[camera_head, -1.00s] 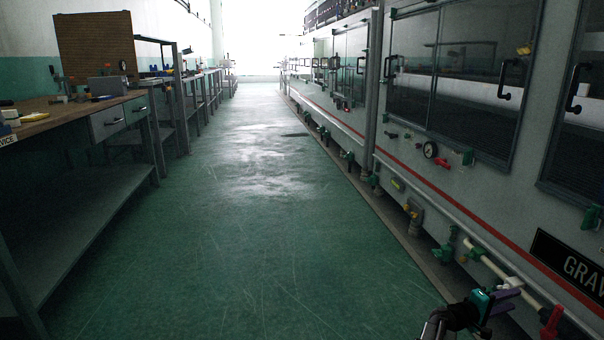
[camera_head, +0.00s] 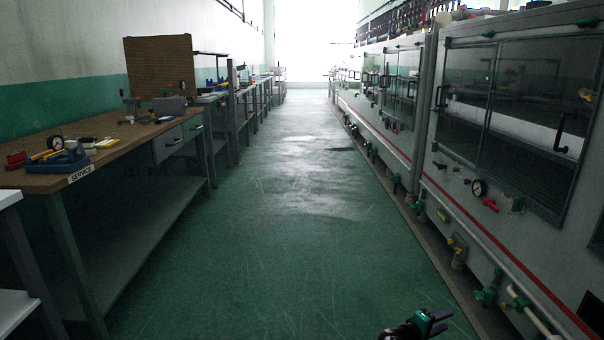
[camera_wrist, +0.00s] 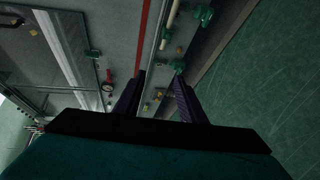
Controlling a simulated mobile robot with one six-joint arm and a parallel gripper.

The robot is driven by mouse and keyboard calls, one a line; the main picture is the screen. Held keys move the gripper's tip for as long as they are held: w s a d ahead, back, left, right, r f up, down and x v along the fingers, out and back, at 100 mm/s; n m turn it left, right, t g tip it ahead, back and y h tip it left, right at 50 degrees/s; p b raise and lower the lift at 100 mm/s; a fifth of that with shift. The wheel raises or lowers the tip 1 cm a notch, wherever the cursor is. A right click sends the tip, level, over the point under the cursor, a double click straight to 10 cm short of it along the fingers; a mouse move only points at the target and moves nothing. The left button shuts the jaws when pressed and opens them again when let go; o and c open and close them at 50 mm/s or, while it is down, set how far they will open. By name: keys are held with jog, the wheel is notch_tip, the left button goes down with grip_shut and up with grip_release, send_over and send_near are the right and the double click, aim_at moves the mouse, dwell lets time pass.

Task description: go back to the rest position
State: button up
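My gripper (camera_head: 436,322) shows at the bottom edge of the head view, right of the middle, over the green floor beside the machine line. In the wrist view my gripper (camera_wrist: 159,78) has its two dark purple fingers apart. Nothing shows between them, so it is open and empty. Most of my arm is out of the head view.
Grey machine cabinets (camera_head: 461,205) with valves, pipes and a gauge (camera_head: 479,188) line the right. On the left stands a wooden-topped service bench (camera_head: 115,130) with tools and a blue fixture (camera_head: 62,160). The green aisle floor (camera_head: 290,240) between them is clear.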

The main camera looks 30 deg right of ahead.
jog(key=w+a+f+n+t+y+p, duration=0.1)
jog(key=w+a+y+p, duration=0.25)
jog(key=a+p, duration=0.8)
jog(key=w+a+f+n+t+y+p, duration=0.15)
jog(key=w+a+p, duration=0.35)
jog(key=a, duration=1.3)
jog(key=s+a+g+y+p, duration=0.2)
jog(key=s+a, duration=0.4)
jog(key=a, duration=0.5)
jog(key=s+a+m+g+y+p, duration=0.1)
jog(key=s+a+g+y+p, duration=0.2)
jog(key=s+a, duration=0.4)
jog(key=s+a+m+g+y+p, duration=0.1)
jog(key=s+a+y+p, duration=0.3)
jog(key=a, duration=1.1)
jog(key=s+g+y, duration=0.1)
jog(key=s, duration=0.2)
jog(key=shift+f+y, duration=0.2)
jog(key=shift+y, duration=0.2)
jog(key=shift+w+a, duration=0.1)
jog(key=shift+c, duration=0.7)
